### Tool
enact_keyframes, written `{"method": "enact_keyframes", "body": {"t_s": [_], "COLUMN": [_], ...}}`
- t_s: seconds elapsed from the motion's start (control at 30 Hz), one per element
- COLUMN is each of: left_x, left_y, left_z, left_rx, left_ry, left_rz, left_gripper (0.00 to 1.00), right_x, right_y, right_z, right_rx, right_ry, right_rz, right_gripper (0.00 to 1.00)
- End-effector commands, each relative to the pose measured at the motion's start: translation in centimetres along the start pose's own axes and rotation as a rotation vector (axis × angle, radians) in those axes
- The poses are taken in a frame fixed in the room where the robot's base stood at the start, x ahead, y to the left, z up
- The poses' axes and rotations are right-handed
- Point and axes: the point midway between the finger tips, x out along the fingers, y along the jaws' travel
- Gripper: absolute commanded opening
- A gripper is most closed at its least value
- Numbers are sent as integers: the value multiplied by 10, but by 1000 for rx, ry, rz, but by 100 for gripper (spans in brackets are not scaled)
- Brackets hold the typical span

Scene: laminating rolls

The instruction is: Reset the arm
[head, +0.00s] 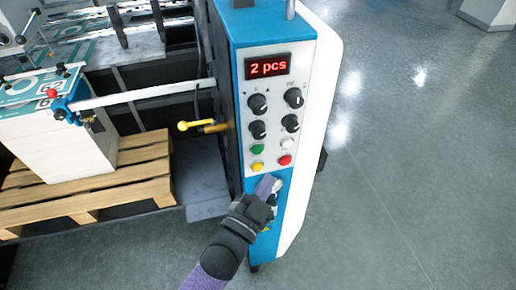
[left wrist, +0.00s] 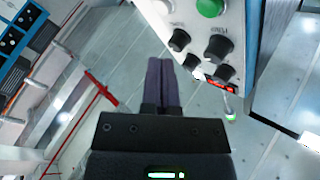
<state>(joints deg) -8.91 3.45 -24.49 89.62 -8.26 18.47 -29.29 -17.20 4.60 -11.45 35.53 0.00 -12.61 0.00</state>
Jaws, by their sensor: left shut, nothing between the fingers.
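My left arm comes in from the bottom of the head view. My left gripper (head: 272,184) is in front of the lower blue part of the control cabinet (head: 297,167), below its buttons. In the left wrist view the gripper's two fingers (left wrist: 160,85) lie together, shut, with nothing between them. The fingers point toward the cabinet's panel, which shows at the top with its knobs (left wrist: 217,47) and a green button (left wrist: 210,7). Whether the fingertips touch the cabinet in the head view I cannot tell. My right gripper is not in view.
The cabinet's display (head: 268,67) reads "2 pcs". A yellow-handled lever (head: 184,126) sticks out left of the cabinet. A stack of sheets (head: 62,140) stands on a wooden pallet (head: 145,165) at the left.

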Motion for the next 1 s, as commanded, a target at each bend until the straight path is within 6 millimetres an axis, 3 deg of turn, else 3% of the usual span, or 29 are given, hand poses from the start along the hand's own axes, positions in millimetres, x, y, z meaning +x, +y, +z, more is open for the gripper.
{"method": "enact_keyframes", "body": {"t_s": [0.33,0.43,0.47,0.57,0.6,0.67,0.8,0.87,0.9,1.0], "left_x": [0,-8,-14,-49,-68,-100,-191,-237,-269,-348], "left_y": [0,18,29,80,102,133,201,229,247,284], "left_z": [1,30,48,132,168,217,318,355,377,417], "left_rx": [-1,-24,-40,-120,-159,-218,-353,-411,-448,-531], "left_ry": [-2,-58,-96,-287,-378,-516,-848,-999,-1101,-1341], "left_rz": [1,28,45,122,153,195,270,293,305,322], "left_gripper": [0,0,0,0,0,0,0,0,0,0], "right_x": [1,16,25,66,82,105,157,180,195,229], "right_y": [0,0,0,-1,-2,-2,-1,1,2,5], "right_z": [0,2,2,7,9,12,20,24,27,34], "right_rx": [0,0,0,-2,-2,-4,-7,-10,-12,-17], "right_ry": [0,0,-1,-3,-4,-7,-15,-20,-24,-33], "right_rz": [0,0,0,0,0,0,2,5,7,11], "right_gripper": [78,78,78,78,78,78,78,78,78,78]}}
